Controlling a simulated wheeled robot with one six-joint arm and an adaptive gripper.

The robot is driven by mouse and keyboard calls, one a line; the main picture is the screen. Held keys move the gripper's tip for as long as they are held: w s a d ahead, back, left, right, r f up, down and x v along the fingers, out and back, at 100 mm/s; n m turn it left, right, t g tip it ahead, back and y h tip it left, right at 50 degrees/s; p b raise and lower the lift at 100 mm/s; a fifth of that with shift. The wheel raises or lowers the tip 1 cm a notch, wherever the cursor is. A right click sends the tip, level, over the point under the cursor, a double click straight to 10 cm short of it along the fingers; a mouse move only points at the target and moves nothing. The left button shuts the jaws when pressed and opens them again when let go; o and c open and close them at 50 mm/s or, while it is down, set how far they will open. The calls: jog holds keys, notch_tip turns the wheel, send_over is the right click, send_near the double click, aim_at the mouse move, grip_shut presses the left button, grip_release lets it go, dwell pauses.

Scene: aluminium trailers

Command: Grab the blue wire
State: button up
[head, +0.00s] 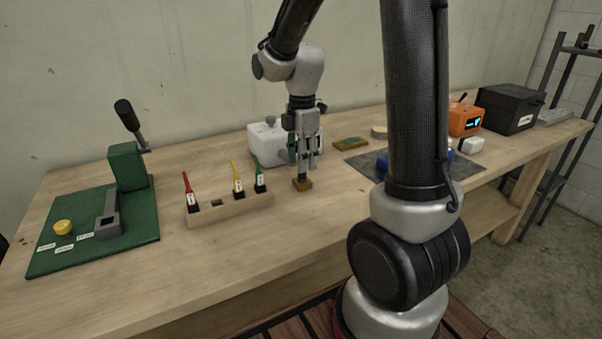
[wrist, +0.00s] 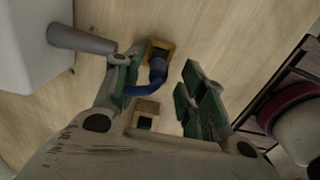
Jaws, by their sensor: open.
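The blue wire (wrist: 158,72) shows in the wrist view, its far end at a small brown-yellow block (wrist: 160,48) with a dark middle. It bends toward the left finger and passes beside or behind it; I cannot tell if they touch. My gripper (wrist: 163,72) is open, with green-padded fingers on either side of the wire. In the head view, my gripper (head: 306,163) points down just above the small block (head: 302,184) on the bench. The blue wire cannot be made out there.
A wooden rack (head: 235,208) left of my gripper holds red (head: 188,188), yellow (head: 237,176) and green (head: 258,174) wires. A white box (head: 264,148) stands close behind my gripper. A green press (head: 126,168) is at far left. A grey mat (head: 368,160) lies right.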

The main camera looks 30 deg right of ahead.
jog(key=f, duration=0.4)
jog(key=shift+w+f, duration=0.2)
jog(key=shift+d, duration=0.1)
grip_shut()
jog(key=shift+r, duration=0.1)
